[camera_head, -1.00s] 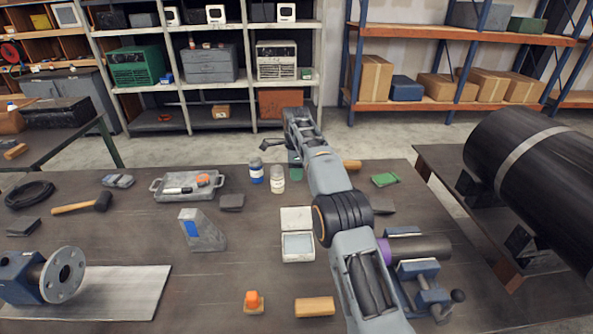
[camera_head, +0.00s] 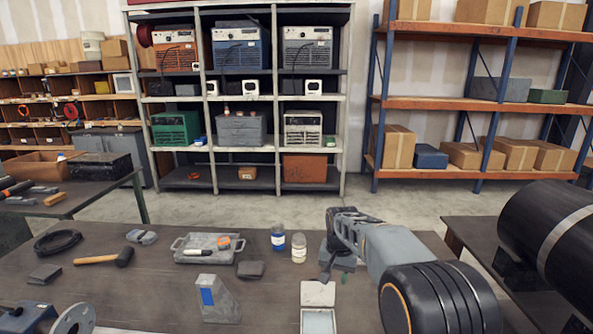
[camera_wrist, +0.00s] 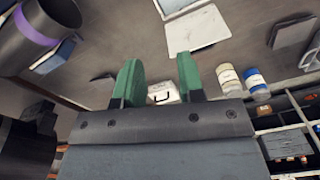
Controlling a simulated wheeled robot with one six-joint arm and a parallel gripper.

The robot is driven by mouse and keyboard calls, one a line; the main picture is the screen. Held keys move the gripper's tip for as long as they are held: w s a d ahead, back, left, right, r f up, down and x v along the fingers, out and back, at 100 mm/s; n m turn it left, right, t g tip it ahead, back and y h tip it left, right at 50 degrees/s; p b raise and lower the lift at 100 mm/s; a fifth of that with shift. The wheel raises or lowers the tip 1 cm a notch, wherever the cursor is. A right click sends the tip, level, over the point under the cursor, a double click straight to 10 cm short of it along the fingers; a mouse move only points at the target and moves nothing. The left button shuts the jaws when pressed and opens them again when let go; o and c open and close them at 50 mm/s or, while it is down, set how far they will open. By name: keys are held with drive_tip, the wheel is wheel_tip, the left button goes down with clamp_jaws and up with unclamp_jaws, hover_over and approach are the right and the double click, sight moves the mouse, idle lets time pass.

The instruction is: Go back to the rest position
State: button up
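My gripper (camera_wrist: 160,75) shows two green finger pads standing apart with nothing held between them. In the wrist view the fingers are above the table. In the head view my arm reaches in from the lower right, and its own links largely hide the gripper. A grey pipe piece with a purple band (camera_wrist: 38,30) is at the upper left of the wrist view, apart from the fingers. A round metal flange (camera_head: 75,320) is partly in view at the lower left of the head view.
A large black pipe (camera_head: 555,230) lies at the right. The table (camera_head: 150,270) holds a mallet (camera_head: 120,257), a tool tray (camera_head: 208,248), two small bottles (camera_head: 298,248), an open white box (camera_head: 318,294) and a grey angled block (camera_head: 217,300). Shelves (camera_head: 345,100) stand behind, across open floor.

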drive_tip(key=s+d+r+n+t, duration=0.1)
drive_tip(key=s+d+r+t, duration=0.1)
drive_tip(key=s, duration=1)
drive_tip(key=s+d+r+n+t, duration=0.2)
drive_tip(key=s+d+r, duration=0.1)
drive_tip(key=s, duration=1)
drive_tip(key=shift+d+r, duration=0.2)
drive_tip(key=shift+d, duration=0.15)
